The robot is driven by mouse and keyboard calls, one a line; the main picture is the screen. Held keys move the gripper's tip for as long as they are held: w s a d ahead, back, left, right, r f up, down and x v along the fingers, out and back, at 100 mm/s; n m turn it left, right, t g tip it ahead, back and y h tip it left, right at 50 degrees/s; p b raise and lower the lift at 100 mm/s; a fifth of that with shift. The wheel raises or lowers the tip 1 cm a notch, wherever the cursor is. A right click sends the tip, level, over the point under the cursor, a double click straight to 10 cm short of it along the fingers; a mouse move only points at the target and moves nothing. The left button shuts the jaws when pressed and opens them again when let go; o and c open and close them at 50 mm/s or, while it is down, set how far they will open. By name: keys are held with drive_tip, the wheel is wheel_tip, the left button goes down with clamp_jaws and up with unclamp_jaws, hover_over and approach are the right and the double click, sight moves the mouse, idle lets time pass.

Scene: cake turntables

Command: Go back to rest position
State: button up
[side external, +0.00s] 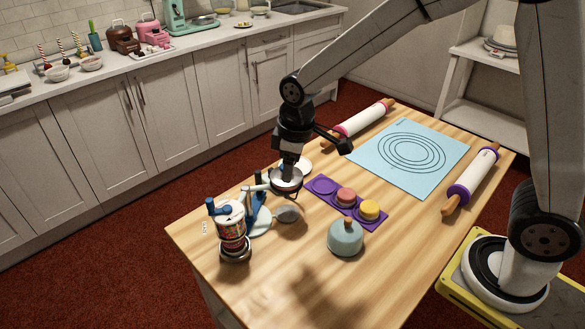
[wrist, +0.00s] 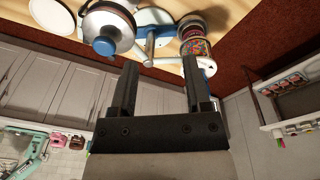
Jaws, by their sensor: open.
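My gripper (side external: 289,166) is above the near-left part of the wooden table, pointing down beside a round metal-rimmed piece (side external: 286,181) of the turntable gear. In the wrist view, my gripper (wrist: 158,62) has its two dark fingers wide apart with nothing between them. In that view, the metal-rimmed piece with a blue knob (wrist: 106,30) lies beyond the left finger, and a patterned cylinder (wrist: 195,47) lies beyond the right one. That patterned cylinder also stands at the table's left in the side view (side external: 231,225). Contact between my gripper and the metal-rimmed piece cannot be told.
A purple tray (side external: 366,216) with round purple, pink and yellow pieces lies right of my gripper. A teal domed lid (side external: 345,238) sits nearer the front. A blue mat (side external: 435,180) lies between two rolling pins (side external: 364,121) (side external: 472,180). Cabinets (side external: 130,120) line the back.

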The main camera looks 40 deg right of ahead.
drive_tip(key=s+d+f+m, duration=0.1)
drive_tip(key=s+d+m, duration=0.2)
drive_tip(key=s, duration=0.3)
drive_tip(key=s+d+f+m+t, duration=0.1)
drive_tip(key=s+d+m, duration=0.2)
drive_tip(key=s+d, duration=0.2)
drive_tip(key=shift+s+f+m, duration=0.3)
drive_tip(key=shift+s+m, duration=0.1)
drive_tip(key=shift+s, duration=0.75)
